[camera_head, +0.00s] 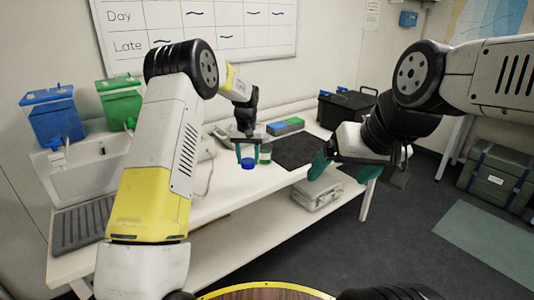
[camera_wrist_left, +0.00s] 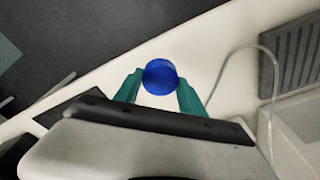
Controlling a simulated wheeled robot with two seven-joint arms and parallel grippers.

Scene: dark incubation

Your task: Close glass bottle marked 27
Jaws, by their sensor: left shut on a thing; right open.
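A small round blue cap (camera_head: 248,164) shows at the tips of my left gripper (camera_head: 247,155), over the white bench. In the left wrist view the blue cap (camera_wrist_left: 160,76) sits between the two teal fingertips of my left gripper (camera_wrist_left: 158,84), which is shut on it. I cannot tell whether a bottle is attached to it. No number 27 is readable. My right gripper (camera_head: 343,169) is open and empty, out in front of the bench at the right.
The white bench (camera_head: 215,205) carries a dark mat (camera_head: 298,151), a blue and green box (camera_head: 285,127) and a sink (camera_head: 85,165) at the left. A black case (camera_head: 346,108) stands at the back right. The bench front near the left gripper is clear.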

